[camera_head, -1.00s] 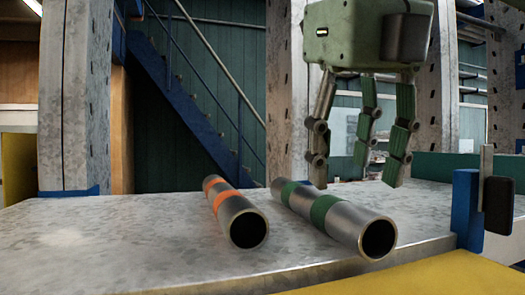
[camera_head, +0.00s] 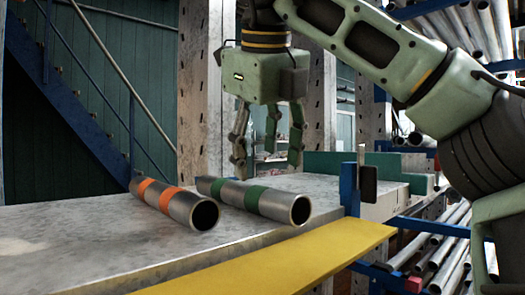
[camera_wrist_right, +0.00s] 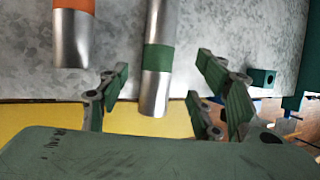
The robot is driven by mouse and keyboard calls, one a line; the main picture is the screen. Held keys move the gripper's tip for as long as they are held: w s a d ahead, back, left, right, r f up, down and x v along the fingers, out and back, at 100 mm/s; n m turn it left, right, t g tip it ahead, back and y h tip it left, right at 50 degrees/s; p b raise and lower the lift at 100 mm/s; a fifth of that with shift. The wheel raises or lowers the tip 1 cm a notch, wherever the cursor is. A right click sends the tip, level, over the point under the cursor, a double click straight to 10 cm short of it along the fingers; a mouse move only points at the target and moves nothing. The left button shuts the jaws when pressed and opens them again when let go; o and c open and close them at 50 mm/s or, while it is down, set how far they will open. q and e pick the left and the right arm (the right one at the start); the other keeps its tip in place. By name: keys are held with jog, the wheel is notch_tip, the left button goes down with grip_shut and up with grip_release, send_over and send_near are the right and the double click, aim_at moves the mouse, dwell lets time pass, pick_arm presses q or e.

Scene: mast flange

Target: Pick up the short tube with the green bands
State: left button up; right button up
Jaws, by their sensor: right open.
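The short tube with green bands (camera_head: 272,203) lies on the grey metal table in the head view, its open end facing the front right. It also shows in the right wrist view (camera_wrist_right: 156,85), lying between the spread fingers. My right gripper (camera_head: 268,165) is open and empty, pointing down above and behind the tube, apart from it. A tube with orange bands (camera_head: 180,206) lies to the left of the green-banded one, and its near end shows in the wrist view (camera_wrist_right: 71,45). My left gripper is not in view.
The grey table (camera_head: 60,250) has free room at the left. A yellow strip (camera_head: 270,262) runs along its front edge. A blue post with a dark block (camera_head: 349,190) stands at the table's right. Racks of metal pipes (camera_head: 440,258) are at the far right.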

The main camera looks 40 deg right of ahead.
aim_at(260, 189)
jog(key=x, duration=0.3)
jog(key=shift+w+a+f, duration=0.15)
jog(key=shift+a+f, duration=0.1)
jog(key=shift+f, duration=0.2)
jog(key=x, duration=0.3)
jog(key=shift+w+d, duration=0.1)
jog(key=shift+d, duration=0.25)
jog(key=shift+f, duration=0.15)
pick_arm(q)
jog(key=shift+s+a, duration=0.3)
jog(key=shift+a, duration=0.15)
pick_arm(e)
jog(key=shift+a, duration=0.2)
jog(key=shift+c, duration=0.4)
jog(key=shift+d, duration=0.15)
jog(key=c, duration=0.5)
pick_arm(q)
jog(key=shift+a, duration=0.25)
pick_arm(e)
jog(key=c, duration=0.9)
